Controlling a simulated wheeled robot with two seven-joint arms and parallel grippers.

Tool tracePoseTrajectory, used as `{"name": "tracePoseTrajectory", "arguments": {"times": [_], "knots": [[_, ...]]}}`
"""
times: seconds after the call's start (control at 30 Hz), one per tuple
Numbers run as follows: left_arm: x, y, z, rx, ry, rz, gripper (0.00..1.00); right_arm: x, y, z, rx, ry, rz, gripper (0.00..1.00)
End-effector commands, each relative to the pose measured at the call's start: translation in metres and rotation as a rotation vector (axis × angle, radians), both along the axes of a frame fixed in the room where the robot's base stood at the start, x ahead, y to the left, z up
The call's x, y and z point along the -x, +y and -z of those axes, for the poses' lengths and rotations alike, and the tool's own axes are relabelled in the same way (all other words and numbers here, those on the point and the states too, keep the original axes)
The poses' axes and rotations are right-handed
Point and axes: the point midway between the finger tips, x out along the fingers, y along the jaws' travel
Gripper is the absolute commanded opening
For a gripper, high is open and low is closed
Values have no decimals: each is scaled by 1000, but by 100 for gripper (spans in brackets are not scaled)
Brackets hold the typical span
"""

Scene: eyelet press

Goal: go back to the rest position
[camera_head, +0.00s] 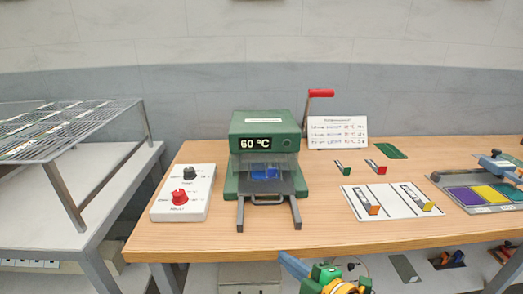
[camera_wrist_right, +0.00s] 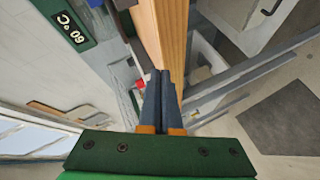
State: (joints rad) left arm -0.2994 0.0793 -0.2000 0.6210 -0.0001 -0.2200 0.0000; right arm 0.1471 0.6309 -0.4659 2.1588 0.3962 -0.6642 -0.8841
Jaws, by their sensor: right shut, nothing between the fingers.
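My right gripper (camera_head: 287,260) shows at the bottom middle of the head view, in front of the table's front edge. Its blue fingers point up and to the left. In the right wrist view my right gripper (camera_wrist_right: 160,76) has its two fingers together with nothing between them. The wooden table edge (camera_wrist_right: 172,35) lies beyond the fingertips in that view. My left gripper is not in view.
A green press (camera_head: 264,122) reading 60 °C stands on the wooden table (camera_head: 325,232). A control box (camera_head: 196,205) with black and red knobs is to its left. A white card (camera_head: 385,214) and a colour tray (camera_head: 470,208) lie right. A wire rack (camera_head: 60,140) stands left.

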Motion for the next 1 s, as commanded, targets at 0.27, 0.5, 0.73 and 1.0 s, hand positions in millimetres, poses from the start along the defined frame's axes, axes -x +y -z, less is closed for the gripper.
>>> {"name": "tracePoseTrajectory", "arguments": {"times": [0.27,0.5,0.73,1.0], "knots": [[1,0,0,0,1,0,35,107,-47,118,-350,746,631,0],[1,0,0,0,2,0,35,207,-87,161,-485,1089,1156,0],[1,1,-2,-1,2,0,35,211,-89,234,-457,1149,1217,0],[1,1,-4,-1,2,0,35,246,-92,342,-399,1210,1229,0]]}}
